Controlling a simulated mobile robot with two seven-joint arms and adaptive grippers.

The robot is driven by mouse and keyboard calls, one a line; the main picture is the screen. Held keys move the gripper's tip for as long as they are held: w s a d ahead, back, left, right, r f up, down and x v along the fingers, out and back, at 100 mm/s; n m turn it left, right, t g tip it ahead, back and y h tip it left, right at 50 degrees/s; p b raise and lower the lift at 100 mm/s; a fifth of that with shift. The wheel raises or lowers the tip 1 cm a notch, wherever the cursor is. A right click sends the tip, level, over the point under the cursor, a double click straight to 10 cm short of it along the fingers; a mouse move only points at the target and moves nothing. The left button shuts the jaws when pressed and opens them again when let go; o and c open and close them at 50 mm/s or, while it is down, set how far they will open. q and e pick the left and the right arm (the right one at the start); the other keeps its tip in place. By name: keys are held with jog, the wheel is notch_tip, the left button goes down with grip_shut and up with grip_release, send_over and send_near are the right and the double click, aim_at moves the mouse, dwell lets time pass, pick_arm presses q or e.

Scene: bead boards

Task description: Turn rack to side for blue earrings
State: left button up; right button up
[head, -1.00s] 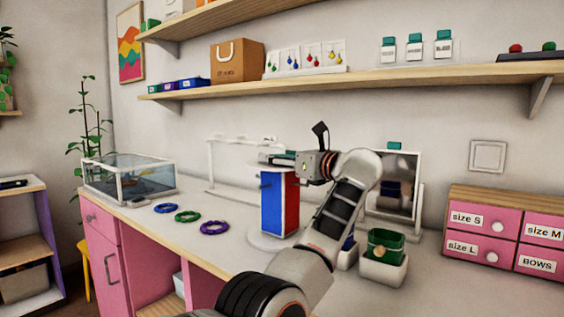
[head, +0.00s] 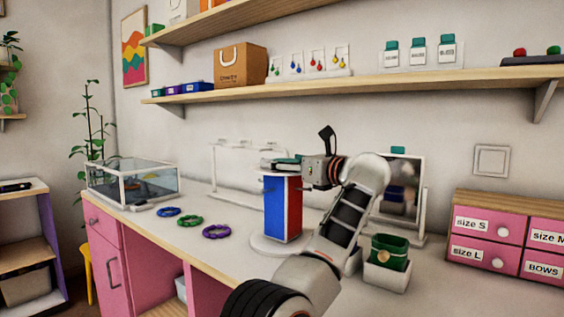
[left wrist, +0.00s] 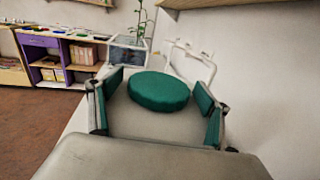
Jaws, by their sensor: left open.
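The rack (head: 275,208) is an upright column on a round white base on the desk. In the head view a blue face shows at its left and a red face at its right; its other sides are hidden. My left gripper (head: 283,163) is at the top of the rack, with the wrist to its right. In the left wrist view a round teal disc (left wrist: 158,92), seemingly the rack's top, lies between the two open, teal-padded fingers, with gaps on both sides. My right gripper is not in view. Blue earrings (head: 295,67) hang on a card on the shelf.
Blue, green and purple rings (head: 189,220) lie left of the rack. A glass case (head: 133,182) stands at the far left of the desk. A white frame stand (head: 212,165) is behind the rack. A mirror (head: 402,190) and a white pot (head: 387,275) stand right.

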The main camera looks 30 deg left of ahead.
pick_arm(q)
jog(key=v, duration=0.6)
jog(key=shift+s+d, duration=0.15)
jog(key=shift+d, duration=0.1)
jog(key=shift+r, duration=0.1)
